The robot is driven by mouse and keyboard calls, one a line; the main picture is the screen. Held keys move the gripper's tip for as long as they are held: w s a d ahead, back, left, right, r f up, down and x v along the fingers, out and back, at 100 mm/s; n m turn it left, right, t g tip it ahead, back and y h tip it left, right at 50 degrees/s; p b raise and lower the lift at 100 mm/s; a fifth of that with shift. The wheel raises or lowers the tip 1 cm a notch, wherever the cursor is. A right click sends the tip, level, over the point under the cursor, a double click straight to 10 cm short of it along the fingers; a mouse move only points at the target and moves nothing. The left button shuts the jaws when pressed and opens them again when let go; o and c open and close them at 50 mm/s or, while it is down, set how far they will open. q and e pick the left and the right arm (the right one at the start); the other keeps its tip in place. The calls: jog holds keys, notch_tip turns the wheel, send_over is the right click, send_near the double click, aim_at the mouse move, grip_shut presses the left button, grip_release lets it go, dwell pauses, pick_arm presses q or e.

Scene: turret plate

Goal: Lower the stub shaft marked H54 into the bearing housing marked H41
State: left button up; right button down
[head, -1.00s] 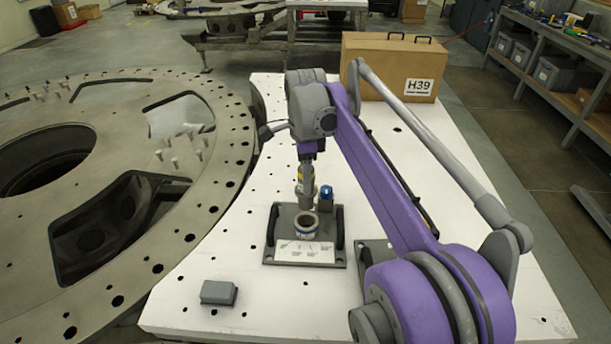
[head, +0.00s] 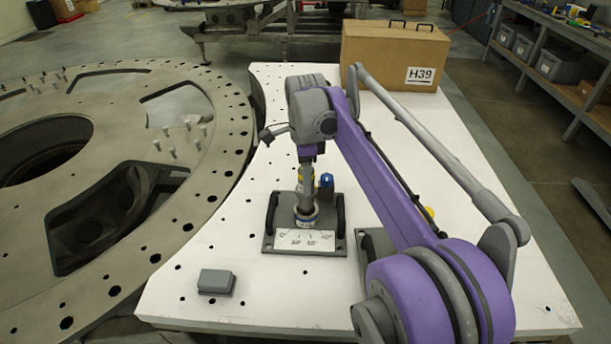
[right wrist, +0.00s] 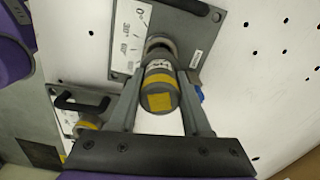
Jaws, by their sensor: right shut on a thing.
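The stub shaft (head: 306,187) is a grey cylinder held upright; its top has a yellow square in the right wrist view (right wrist: 161,101). My right gripper (head: 307,168) is shut on it, with a finger on each side in the right wrist view (right wrist: 160,82). The bearing housing (head: 306,216) is a short ring on a grey base plate with a dial card. The shaft's lower end is at the housing's mouth and covers most of it; I cannot tell how deep it sits. No H54 or H41 mark is readable. My left gripper is out of view.
Black handles (head: 340,214) flank the housing, and a blue-capped part (head: 327,181) stands behind it. A second fixture plate (head: 372,244) is partly behind my arm. A grey block (head: 216,282) lies front left. A case marked H39 (head: 385,55) stands at the back.

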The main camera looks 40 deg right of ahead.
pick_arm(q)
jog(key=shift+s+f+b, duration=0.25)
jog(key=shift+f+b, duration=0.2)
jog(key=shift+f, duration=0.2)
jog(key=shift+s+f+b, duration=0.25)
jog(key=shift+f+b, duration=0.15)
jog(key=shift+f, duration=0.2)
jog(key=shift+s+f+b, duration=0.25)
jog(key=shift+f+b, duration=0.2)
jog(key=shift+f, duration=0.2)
pick_arm(e)
jog(key=shift+f, duration=2.95)
jog(key=shift+c, duration=1.4)
grip_release()
jog(key=shift+r, duration=0.1)
notch_tip(320, 180, up, 11)
jog(key=shift+f+p, duration=0.15)
jog(key=shift+p, duration=0.35)
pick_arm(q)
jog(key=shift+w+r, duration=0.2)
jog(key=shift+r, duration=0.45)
